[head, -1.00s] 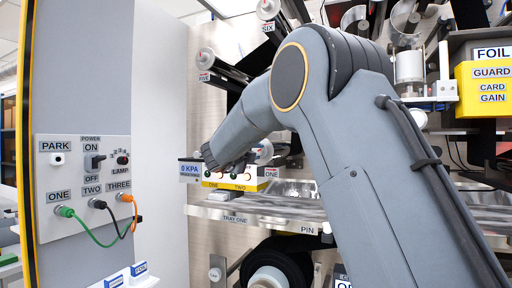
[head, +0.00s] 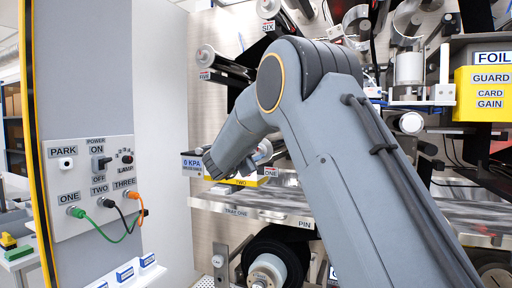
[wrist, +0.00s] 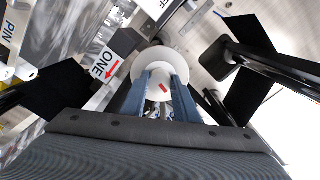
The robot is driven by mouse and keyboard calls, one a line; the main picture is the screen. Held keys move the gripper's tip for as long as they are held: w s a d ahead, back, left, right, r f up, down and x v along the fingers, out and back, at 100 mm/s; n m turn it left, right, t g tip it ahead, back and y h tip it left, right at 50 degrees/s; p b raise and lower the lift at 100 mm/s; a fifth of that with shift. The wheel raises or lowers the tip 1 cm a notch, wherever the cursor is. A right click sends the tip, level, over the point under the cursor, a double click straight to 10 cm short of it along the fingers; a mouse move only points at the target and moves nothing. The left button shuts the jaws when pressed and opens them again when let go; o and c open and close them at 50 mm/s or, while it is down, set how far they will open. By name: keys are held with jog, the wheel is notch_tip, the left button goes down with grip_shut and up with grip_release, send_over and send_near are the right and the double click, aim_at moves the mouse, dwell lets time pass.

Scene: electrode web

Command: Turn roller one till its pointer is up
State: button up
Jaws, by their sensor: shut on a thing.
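Roller one (wrist: 146,66) shows in the wrist view as a white round flange with a pale hub. A small red mark lies on the hub between my fingers. Its label ONE (wrist: 103,62), with a red arrow, is beside it at the left. My gripper (wrist: 164,82) has its two blue fingers shut on the hub of roller one. In the head view roller one (head: 262,152) is partly hidden behind my arm, above its ONE label (head: 271,172). My fingers are hidden there. Which way the pointer stands relative to true up is hard to tell.
A black bar (wrist: 265,68) juts close at the right of the wrist view. In the head view a tray ledge (head: 225,206) runs below roller one. A cabled panel (head: 90,185) stands at the left, and a yellow box (head: 484,92) at the right.

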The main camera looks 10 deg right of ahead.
jog(key=shift+n+p, duration=0.8)
jog(key=shift+n, duration=0.4)
jog(key=o, duration=1.1)
jog(key=shift+c, duration=0.2)
jog(key=b+v, duration=0.2)
jog(key=v, duration=0.5)
jog(key=shift+s+a+b, duration=0.25)
jog(key=shift+a+b, duration=0.05)
jog(key=shift+b, duration=0.1)
